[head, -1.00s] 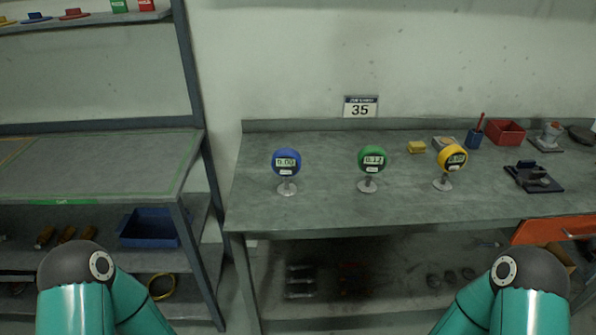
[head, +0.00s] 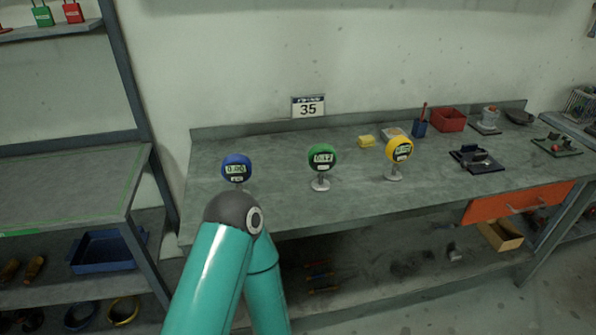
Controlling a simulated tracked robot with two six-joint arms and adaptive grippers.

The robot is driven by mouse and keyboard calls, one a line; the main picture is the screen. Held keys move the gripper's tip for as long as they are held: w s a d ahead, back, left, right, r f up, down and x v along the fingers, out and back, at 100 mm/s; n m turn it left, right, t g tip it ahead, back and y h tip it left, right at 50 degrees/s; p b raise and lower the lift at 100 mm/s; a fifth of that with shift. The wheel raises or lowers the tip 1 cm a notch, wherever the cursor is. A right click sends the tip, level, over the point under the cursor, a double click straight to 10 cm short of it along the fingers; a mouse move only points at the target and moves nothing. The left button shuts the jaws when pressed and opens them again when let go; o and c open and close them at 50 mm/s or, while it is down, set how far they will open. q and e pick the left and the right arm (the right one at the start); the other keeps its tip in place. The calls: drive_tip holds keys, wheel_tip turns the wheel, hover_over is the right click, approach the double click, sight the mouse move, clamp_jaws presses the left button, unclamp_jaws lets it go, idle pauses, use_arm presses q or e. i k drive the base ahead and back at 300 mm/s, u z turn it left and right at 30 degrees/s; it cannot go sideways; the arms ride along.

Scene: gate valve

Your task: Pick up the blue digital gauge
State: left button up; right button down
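The blue digital gauge (head: 237,167) stands upright on its small stand at the left of the grey workbench (head: 290,215). Its round blue face shows a display. My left arm covers the bottom of its stand. A green gauge (head: 322,158) and a yellow gauge (head: 399,150) stand to its right on the same bench. My teal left arm rises from the bottom, with its dark joint just below the blue gauge in the picture. Neither gripper shows in the head view.
A yellow block (head: 366,141), a blue holder (head: 419,127), a red bin (head: 449,120) and a dark plate with a device (head: 476,159) lie further right. An orange drawer (head: 518,203) sticks out at the front right. A shelf rack (head: 70,190) stands left. Bench space between the gauges is clear.

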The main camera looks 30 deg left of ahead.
sight(233, 165)
drive_tip(key=u, duration=0.65)
drive_tip(key=i, duration=0.1)
drive_tip(key=z, duration=1.05)
drive_tip(key=k, duration=1.25)
drive_tip(key=u, duration=0.95)
drive_tip(key=i, duration=1)
drive_tip(key=z, duration=0.05)
